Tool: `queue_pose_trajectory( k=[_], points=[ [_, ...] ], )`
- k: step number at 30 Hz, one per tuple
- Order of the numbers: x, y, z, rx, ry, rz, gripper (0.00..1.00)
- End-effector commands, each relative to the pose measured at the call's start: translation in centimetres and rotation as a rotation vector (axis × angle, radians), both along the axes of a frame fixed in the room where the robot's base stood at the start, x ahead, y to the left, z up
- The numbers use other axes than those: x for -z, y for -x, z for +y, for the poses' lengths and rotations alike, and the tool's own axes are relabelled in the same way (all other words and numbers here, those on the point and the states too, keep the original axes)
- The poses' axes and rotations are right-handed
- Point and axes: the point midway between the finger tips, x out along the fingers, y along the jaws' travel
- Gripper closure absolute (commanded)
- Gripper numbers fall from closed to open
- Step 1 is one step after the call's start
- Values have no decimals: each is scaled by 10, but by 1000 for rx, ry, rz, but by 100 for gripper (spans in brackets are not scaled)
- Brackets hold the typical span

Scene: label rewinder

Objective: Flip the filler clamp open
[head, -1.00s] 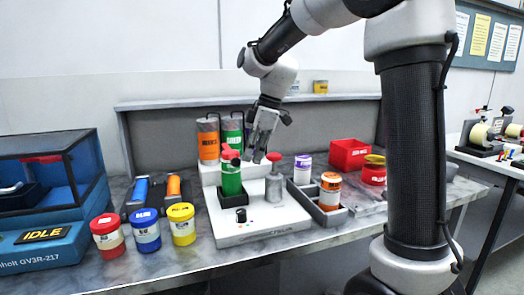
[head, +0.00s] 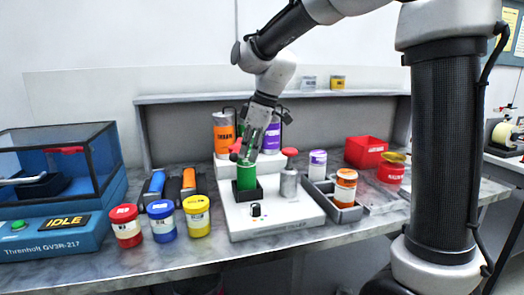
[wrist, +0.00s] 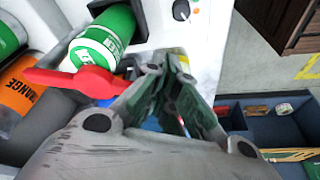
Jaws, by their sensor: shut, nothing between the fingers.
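The filler (head: 275,222) is a white machine in the middle of the bench. A green bottle (head: 246,178) sits in its dark square holder; its white-labelled side shows in the wrist view (wrist: 105,42). The red clamp (head: 237,147) is by the bottle's top and partly hidden by my gripper. In the wrist view the red clamp lever (wrist: 75,82) lies across beside the bottle. My gripper (head: 247,158) points down just above the bottle, fingers shut and empty. In the wrist view its fingers are right of the red lever; I cannot tell whether they touch it.
Orange (head: 223,135) and purple (head: 272,137) tanks stand behind the filler. Red, blue and yellow jars (head: 197,216) stand left. A blue machine (head: 62,230) is at far left.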

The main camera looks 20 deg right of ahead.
Motion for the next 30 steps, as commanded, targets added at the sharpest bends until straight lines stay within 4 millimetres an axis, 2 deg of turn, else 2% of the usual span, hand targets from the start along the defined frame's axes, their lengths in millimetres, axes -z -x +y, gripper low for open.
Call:
queue_pose_trajectory(
  k=[7, 18, 24, 30],
  points=[
    [1, -7, 43, -5, 0, 2, 100],
    [1, -35, 100, 351, 1, 0, 100],
    [1, -54, 121, 527, 0, 0, 100],
    [1, -66, 132, 666, -1, 0, 100]
  ],
)
